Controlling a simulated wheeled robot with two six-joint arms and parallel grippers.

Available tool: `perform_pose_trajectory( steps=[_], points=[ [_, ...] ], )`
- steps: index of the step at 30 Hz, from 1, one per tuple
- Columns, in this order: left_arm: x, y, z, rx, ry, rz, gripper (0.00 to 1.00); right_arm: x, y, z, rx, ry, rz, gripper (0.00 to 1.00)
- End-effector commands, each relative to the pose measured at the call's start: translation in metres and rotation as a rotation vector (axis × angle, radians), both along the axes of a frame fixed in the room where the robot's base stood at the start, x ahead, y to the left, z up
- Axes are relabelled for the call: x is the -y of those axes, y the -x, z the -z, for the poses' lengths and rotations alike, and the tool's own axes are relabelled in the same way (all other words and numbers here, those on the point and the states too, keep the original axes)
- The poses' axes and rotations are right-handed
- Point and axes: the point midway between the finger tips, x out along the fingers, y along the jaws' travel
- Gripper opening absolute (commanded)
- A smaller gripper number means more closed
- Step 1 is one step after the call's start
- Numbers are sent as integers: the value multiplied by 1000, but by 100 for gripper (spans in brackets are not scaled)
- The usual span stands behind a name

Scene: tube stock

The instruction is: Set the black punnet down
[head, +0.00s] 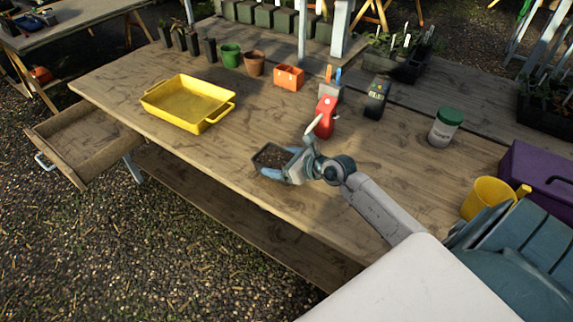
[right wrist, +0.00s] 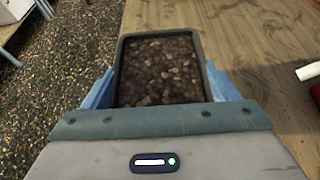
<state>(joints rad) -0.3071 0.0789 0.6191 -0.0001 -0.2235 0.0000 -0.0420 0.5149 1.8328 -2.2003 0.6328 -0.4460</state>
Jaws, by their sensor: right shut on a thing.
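The black punnet (head: 262,165) is filled with dark, pebbly soil. It is at the front edge of the wooden bench (head: 180,137) in the head view. My right gripper (head: 283,166) is shut on it, and in the right wrist view the punnet (right wrist: 160,72) sits between the two blue fingers. Its far end shows gravel ground on the left and bench wood on the right. I cannot tell whether its underside touches the bench. My left gripper is not in view.
A yellow tray (head: 190,103) stands at the bench's left. An open drawer (head: 80,145) juts out at the left. Bench wood between the tray and punnet is clear.

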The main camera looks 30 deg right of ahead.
Motion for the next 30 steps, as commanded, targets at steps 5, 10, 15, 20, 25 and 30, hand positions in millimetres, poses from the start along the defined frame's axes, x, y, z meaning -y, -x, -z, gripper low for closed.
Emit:
perform_pose_trajectory(
  steps=[5,10,15,20,25,30],
  points=[
    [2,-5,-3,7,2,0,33,17,4,1,1,1,1,52],
    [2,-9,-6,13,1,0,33,17,5,21,-3,-4,3,52],
    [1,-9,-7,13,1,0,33,17,4,37,0,-3,2,52],
    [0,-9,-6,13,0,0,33,17,4,37,2,-1,0,52],
    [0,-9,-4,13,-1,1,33,17,4,40,2,-1,0,52],
    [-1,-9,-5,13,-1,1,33,17,4,40,0,0,0,100]
  ],
)
